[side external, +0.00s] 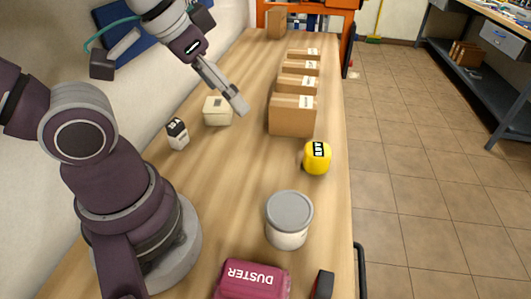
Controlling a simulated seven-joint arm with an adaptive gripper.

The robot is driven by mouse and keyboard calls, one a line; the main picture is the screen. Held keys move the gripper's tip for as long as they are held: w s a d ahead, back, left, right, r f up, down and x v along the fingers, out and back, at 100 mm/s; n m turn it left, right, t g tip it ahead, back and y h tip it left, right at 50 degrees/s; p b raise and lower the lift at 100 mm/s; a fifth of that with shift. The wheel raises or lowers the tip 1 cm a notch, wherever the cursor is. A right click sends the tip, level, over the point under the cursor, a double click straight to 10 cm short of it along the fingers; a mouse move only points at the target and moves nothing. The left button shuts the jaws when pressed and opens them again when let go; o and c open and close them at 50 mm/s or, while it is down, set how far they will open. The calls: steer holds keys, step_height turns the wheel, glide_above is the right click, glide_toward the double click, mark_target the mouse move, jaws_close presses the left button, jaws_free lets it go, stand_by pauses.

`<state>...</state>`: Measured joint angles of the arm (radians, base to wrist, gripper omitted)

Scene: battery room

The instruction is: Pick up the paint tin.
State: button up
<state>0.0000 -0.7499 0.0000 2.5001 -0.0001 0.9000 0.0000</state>
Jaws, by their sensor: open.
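The paint tin is most likely the white cylindrical tin with a grey lid (289,219), standing upright on the wooden bench near the front right. My gripper (240,107) is raised over the middle of the bench, well behind the tin and to its left. It points down and to the right, near the small cream box and the cardboard boxes. It is open, and I see nothing between its fingers. The tin is fully in view and nothing touches it.
A yellow object (317,158) stands behind the tin. Cardboard boxes (292,115) line the bench farther back. A cream box (217,111) and a small black-and-white carton (177,134) stand at the left. A maroon duster pack (253,281) and a dark item (323,286) lie in front.

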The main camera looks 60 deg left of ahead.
steer(key=o, duration=0.3)
steer(key=m+g, duration=0.6)
steer(key=m, duration=1.1)
glide_above(289, 209)
steer(key=f, duration=0.9)
steer(key=shift+a, duration=0.2)
step_height(289, 209, down, 11)
steer(key=shift+d+r, duration=0.15)
steer(key=shift+r, duration=0.05)
